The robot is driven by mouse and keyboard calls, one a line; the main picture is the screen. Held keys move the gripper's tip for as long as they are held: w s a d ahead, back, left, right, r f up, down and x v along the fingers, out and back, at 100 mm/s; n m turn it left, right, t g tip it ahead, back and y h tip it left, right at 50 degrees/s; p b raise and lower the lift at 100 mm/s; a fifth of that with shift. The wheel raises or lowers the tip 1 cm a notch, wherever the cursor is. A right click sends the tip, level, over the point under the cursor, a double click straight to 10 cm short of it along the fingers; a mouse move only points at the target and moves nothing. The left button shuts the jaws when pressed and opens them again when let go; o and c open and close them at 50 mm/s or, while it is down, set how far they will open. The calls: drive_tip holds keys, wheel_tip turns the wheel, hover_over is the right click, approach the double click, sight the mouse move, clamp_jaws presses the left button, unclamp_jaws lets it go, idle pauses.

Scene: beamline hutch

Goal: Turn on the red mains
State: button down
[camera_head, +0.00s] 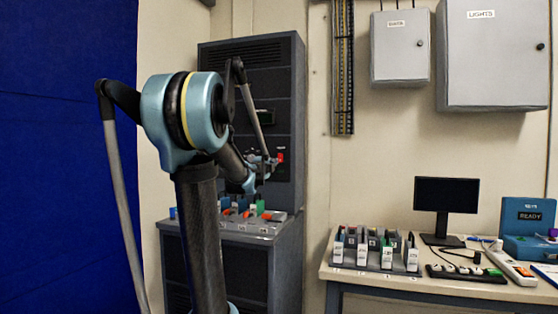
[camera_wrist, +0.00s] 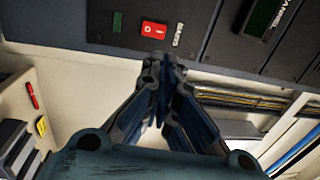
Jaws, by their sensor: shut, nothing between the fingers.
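The red mains switch (camera_wrist: 154,29) is a small red rocker with white marks on the dark cabinet panel. A white label (camera_wrist: 179,34) sits beside it, turned on its side. In the head view the switch (camera_head: 280,158) is a small red spot on the cabinet front, just right of my gripper (camera_head: 266,165). In the wrist view my gripper (camera_wrist: 161,64) is shut and empty, its tips just below the switch in the picture. I cannot tell whether the tips touch the panel, nor which way the rocker is tipped.
The dark cabinet (camera_head: 250,50) has a lower ledge with coloured switches (camera_head: 240,218) below my gripper. A desk (camera_head: 440,293) at right holds a monitor (camera_head: 446,196) and a rack of modules (camera_head: 375,250). Grey wall boxes (camera_head: 490,60) hang above.

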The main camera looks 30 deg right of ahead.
sight(283, 154)
idle(0.3)
drive_tip(key=x, duration=1.4)
drive_tip(key=shift+s+d, duration=0.1)
drive_tip(key=shift+w+d+r, duration=0.2)
drive_tip(key=shift+w+d, duration=0.05)
drive_tip(key=shift+d, duration=0.05)
drive_tip(key=shift+s+a, duration=0.1)
drive_tip(key=shift+s+a, duration=0.25)
drive_tip(key=shift+a, duration=0.05)
drive_tip(key=s+a+r, duration=0.1)
drive_tip(key=s+a, duration=0.7)
drive_tip(key=a, duration=0.2)
drive_tip(key=shift+r, duration=0.3)
